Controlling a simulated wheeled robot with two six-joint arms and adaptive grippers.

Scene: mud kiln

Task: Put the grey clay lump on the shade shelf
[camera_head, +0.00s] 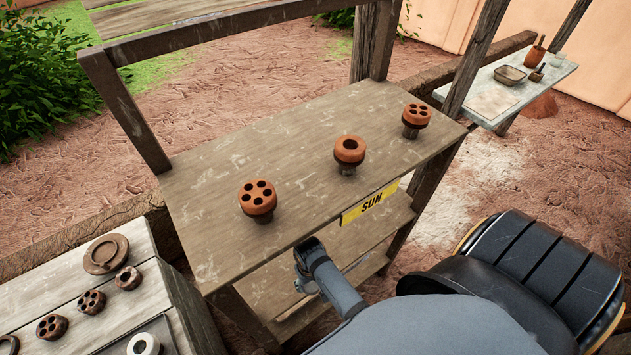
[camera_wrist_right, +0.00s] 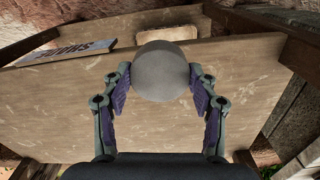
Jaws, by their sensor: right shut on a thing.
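My right gripper (camera_wrist_right: 164,90) is shut on the grey clay lump (camera_wrist_right: 165,70), a smooth round ball between its two fingers in the right wrist view. Behind the lump is a pale wooden board (camera_wrist_right: 60,110) with an upside-down label (camera_wrist_right: 66,52) that seems to read SHADE. I cannot tell whether the lump touches this board. In the head view my right arm reaches to the front edge of the rack, where the gripper (camera_head: 306,256) shows only in part and the lump is hidden. My left gripper is not in view.
The top board (camera_head: 300,160), labelled SUN (camera_head: 370,203), bears three orange clay pieces with holes. Lower boards (camera_head: 390,235) show beneath it. Posts (camera_head: 375,40) frame the rack. A side table (camera_head: 40,275) with brown pieces stands at left, a pale bench (camera_head: 495,100) at back right.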

